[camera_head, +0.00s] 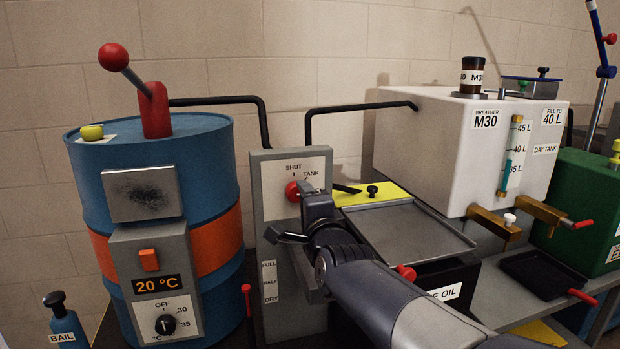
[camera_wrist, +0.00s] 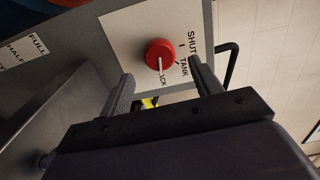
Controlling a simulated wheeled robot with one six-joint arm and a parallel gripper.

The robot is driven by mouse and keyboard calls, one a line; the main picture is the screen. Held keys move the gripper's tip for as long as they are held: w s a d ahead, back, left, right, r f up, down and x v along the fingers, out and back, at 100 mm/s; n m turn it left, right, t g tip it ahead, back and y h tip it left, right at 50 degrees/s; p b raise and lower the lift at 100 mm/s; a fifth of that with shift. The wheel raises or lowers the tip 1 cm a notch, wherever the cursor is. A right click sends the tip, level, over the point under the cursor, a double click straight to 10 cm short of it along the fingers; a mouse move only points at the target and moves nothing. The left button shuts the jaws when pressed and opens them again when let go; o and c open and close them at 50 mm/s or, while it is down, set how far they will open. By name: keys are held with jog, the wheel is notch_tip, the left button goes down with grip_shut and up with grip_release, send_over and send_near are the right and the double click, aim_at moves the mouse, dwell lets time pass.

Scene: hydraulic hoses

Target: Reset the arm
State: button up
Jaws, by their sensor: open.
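My gripper (camera_head: 311,211) is in front of the grey panel (camera_head: 259,225) between the blue drum and the white tank, with its jaws apart. In the wrist view my gripper (camera_wrist: 163,78) has its two fingers spread below the red knob (camera_wrist: 159,53), with nothing seen held between them. The red knob (camera_head: 293,191) sits on a white plate (camera_head: 274,171) marked SHUT and TANK. In the wrist view its white pointer line is toward a third, partly hidden label ending in CK. I cannot tell whether a finger touches the knob or panel.
The blue drum (camera_head: 205,164) with a red-balled lever (camera_head: 114,57) stands left. The white tank (camera_head: 425,130) and green box (camera_head: 567,215) stand right. A grey tray (camera_head: 411,237) lies behind my arm. Black hoses (camera_head: 312,118) run above the panel.

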aim_at(297, 193)
jog(key=shift+n, duration=0.8)
jog(key=x, duration=0.1)
jog(key=p+x, duration=0.1)
jog(key=x, duration=0.1)
jog(key=p+x, duration=0.1)
jog(key=x, duration=0.1)
jog(key=shift+w+r, duration=0.15)
jog(key=shift+r, duration=0.15)
jog(key=n+p, duration=0.3)
jog(key=p, duration=0.1)
jog(key=shift+n+p, duration=0.3)
jog(key=shift+n, duration=0.1)
jog(key=n+p, duration=0.4)
jog(key=p, duration=0.1)
jog(key=n+p, duration=0.6)
jog(key=p, duration=0.2)
jog(key=n+p, duration=0.2)
jog(key=p, duration=0.1)
jog(key=shift+a+n, duration=0.1)
jog(key=shift+n, duration=0.3)
jog(key=shift+f+n+p, duration=0.2)
jog(key=shift+n+p, duration=0.5)
jog(key=shift+p, duration=0.4)
